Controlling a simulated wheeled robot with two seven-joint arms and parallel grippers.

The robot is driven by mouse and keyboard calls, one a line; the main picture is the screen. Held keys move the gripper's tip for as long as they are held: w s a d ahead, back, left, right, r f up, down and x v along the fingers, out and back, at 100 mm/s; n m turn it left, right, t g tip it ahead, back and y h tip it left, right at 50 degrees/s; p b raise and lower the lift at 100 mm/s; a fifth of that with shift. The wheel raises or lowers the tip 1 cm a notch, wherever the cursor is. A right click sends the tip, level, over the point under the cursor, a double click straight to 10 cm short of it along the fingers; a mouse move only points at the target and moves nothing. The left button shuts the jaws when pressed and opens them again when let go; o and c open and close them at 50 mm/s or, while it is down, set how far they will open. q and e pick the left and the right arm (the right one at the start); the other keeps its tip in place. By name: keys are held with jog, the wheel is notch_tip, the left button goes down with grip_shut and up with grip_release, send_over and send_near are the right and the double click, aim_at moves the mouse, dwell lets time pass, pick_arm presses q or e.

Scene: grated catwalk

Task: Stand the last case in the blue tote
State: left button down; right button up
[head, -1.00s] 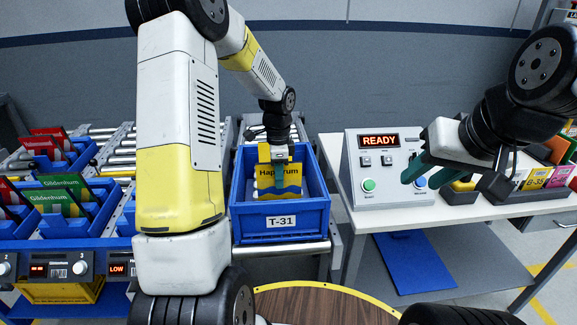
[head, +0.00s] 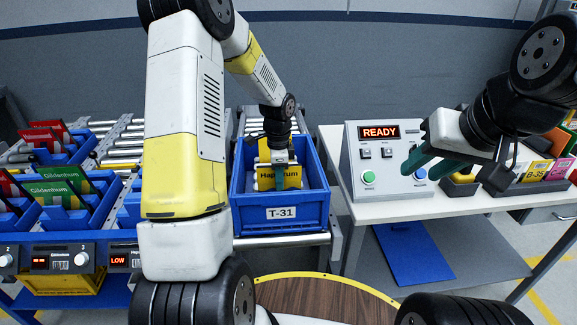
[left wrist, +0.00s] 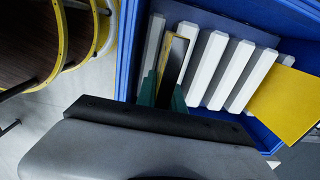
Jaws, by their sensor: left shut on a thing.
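The blue tote (head: 250,218) labelled T-31 sits on a roller conveyor. My left gripper (head: 281,178) is inside its opening, shut on a yellow case (head: 264,181) marked with dark lettering. The left wrist view shows the held case (left wrist: 172,65) edge-on between the green fingers, over the white ribs of the tote (left wrist: 128,55). A second yellow case (left wrist: 283,103) is at the other end of the tote; it shows behind the held one in the head view (head: 264,151). Whether the held case touches the floor is hidden. My right gripper (head: 418,168) is open and empty.
A control box (head: 380,190) reading READY stands on the white table (head: 470,205), right of the tote. Bins with coloured cards (head: 535,172) are at the far right. Blue racks (head: 85,215) with red and green cases stand at the left. White ribs in the tote lie between the cases.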

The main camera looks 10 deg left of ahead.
pick_arm(q)
jog(key=shift+f, duration=1.35)
jog(key=c, duration=1.4)
grip_release()
jog(key=shift+o, duration=0.2)
jog(key=o, duration=0.4)
jog(key=shift+r, duration=0.1)
jog(key=shift+r, duration=3.95)
